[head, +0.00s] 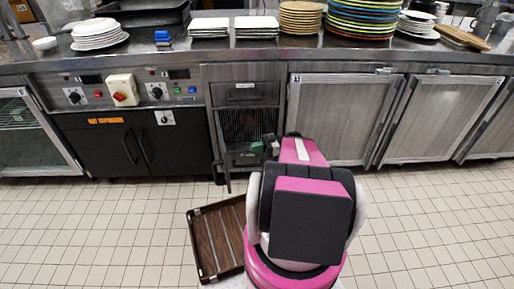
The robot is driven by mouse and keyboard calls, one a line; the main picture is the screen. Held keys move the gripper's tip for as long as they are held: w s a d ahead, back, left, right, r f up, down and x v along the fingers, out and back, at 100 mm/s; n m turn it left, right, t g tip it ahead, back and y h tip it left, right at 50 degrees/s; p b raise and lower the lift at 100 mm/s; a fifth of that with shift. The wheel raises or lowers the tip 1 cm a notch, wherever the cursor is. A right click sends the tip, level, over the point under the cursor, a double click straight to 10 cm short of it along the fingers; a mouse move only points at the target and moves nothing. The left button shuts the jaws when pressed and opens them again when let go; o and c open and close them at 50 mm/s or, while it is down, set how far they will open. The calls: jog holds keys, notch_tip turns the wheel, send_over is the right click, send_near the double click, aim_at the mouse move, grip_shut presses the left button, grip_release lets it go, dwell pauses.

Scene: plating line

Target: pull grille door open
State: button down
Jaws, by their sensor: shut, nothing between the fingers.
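The grille door (222,155) shows as a narrow dark panel at the left side of the middle cabinet, below a steel drawer. It appears swung outward and is seen almost edge-on. The cabinet opening (243,122) to its right shows a dark, vertically ribbed surface. My gripper (259,147) is in front of the lower right part of this opening, to the right of the door panel and apart from it. It is shut and empty. A green piece shows near its tip. My arm partly hides the gripper and the cabinet's lower right corner.
A brown slatted crate (200,243) lies on the tiled floor, left of my arm. Steel doors (335,115) stand to the right and a black double-door unit (98,148) to the left. Plate stacks (300,18) line the counter (225,52). Floor at the left is clear.

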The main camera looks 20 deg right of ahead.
jog(key=w+a, duration=0.1)
jog(key=a, duration=0.9)
jog(key=shift+a, duration=0.15)
jog(key=shift+w, duration=0.1)
